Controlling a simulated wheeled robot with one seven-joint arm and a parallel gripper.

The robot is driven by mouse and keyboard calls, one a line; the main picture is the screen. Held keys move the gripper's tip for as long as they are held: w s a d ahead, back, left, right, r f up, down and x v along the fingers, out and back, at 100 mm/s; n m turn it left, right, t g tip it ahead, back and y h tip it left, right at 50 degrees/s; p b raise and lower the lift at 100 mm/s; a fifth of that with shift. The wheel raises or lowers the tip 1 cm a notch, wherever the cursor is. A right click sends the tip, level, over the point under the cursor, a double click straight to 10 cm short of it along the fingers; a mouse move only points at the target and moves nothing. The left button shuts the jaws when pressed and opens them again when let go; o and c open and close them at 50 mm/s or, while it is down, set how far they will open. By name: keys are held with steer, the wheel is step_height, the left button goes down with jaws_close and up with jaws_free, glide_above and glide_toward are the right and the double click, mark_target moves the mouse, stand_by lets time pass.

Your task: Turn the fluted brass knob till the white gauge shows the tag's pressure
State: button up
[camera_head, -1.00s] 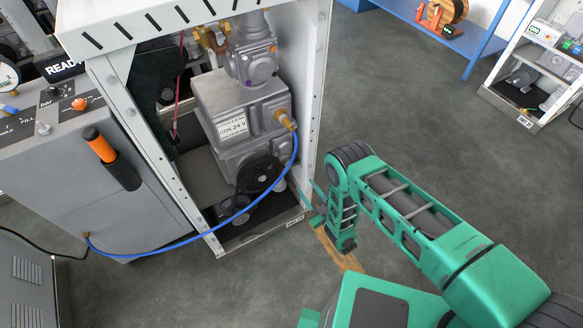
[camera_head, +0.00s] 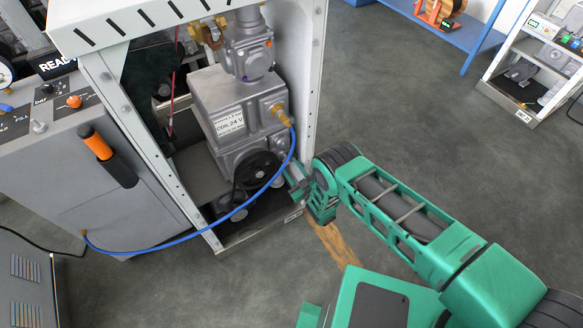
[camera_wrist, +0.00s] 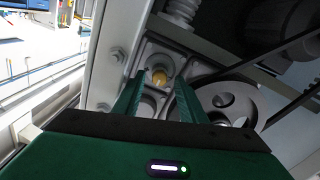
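My gripper (camera_wrist: 159,92) shows two green fingers, spread apart with nothing held between them. A small brass-yellow round part (camera_wrist: 160,76) in a grey housing lies beyond and between the fingertips; I cannot tell whether it is fluted or touched. In the head view my gripper (camera_head: 294,178) is low at the right side of the open cabinet, beside the black pulley; its fingertips are partly hidden. A white gauge (camera_head: 4,73) is cut off at the left edge, and its reading cannot be made out.
The white cabinet (camera_head: 312,85) holds a grey pump block (camera_head: 225,95) labelled COIL 24 V and a black pulley (camera_head: 258,168). A blue hose (camera_head: 215,228) loops in front. In the wrist view a spoked pulley (camera_wrist: 228,103) sits right of the fingers.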

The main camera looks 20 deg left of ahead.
jaws_close()
steer(key=shift+n, duration=0.3)
steer(key=n, duration=0.3)
steer(key=shift+s+f+n, duration=0.1)
steer(key=shift+s+n, duration=0.05)
steer(key=shift+n, duration=1.85)
steer(key=shift+a, duration=0.1)
steer(key=shift+s, duration=0.1)
